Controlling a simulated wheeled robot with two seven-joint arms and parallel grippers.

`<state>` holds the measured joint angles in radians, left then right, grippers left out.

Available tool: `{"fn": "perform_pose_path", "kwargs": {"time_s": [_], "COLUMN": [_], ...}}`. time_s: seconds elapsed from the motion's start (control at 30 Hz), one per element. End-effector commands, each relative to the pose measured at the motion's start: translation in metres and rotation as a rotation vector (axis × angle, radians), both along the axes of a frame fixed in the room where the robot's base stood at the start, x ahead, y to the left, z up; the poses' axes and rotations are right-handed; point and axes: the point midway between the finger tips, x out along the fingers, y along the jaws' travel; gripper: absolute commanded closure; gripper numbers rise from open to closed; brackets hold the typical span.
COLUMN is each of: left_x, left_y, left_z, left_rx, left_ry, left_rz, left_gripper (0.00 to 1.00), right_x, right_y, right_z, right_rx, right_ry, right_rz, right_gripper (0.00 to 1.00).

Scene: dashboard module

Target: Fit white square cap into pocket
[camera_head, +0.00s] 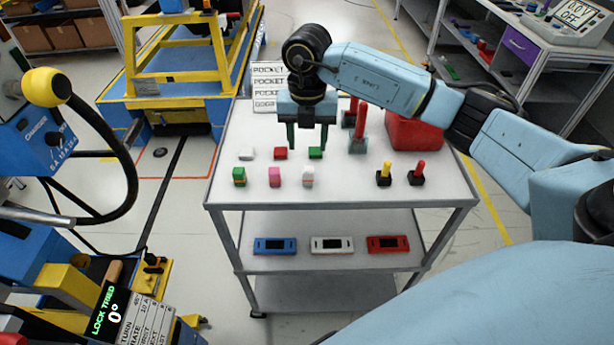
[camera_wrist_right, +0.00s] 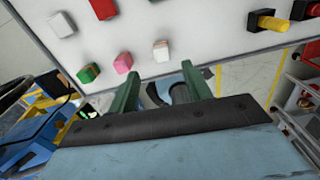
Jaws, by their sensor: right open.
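Two whitish pieces lie on the table top: a flat white block (camera_head: 247,153) at the left of the rear row, and an upright white block with a faint reddish top (camera_head: 308,180) in the front row. I cannot tell which is the white square cap. They also show in the right wrist view, the flat one at upper left (camera_wrist_right: 62,24) and the upright one beyond the fingertips (camera_wrist_right: 161,51). My right gripper (camera_head: 307,147) is open and empty above the rear row, near the green block (camera_head: 315,153). No pocket is clearly recognisable. My left gripper is out of view.
A red block (camera_head: 281,153), a green block (camera_head: 239,177) and a pink block (camera_head: 274,177) stand nearby. Black pieces with yellow (camera_head: 384,176) and red (camera_head: 418,174) knobs and a red bin (camera_head: 415,132) are at right. Blue, white and red modules lie on the lower shelf (camera_head: 360,259).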

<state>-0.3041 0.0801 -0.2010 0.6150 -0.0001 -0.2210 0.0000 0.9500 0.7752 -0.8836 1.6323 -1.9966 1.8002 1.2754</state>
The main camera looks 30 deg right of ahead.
Motion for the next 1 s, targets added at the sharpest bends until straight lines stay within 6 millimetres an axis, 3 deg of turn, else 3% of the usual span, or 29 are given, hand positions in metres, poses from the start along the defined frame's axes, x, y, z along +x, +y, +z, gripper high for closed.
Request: {"fn": "perform_pose_path", "kwargs": {"time_s": [0.1, 0.37, 0.7, 1.0], "left_x": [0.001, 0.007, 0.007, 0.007], "left_y": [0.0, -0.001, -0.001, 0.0], "left_z": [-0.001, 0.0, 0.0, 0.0], "left_rx": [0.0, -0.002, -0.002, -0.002], "left_ry": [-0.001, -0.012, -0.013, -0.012], "left_rz": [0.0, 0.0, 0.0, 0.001], "left_gripper": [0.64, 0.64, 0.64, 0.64], "right_x": [-0.001, -0.001, -0.004, -0.004], "right_y": [0.001, 0.0, 0.0, 0.0], "right_z": [-0.023, -0.043, -0.088, -0.091], "right_rx": [0.0, 0.001, 0.001, 0.001], "right_ry": [0.002, 0.001, 0.001, -0.001], "right_rz": [0.0, 0.001, 0.0, 0.001], "right_gripper": [0.51, 0.51, 0.51, 0.54]}}
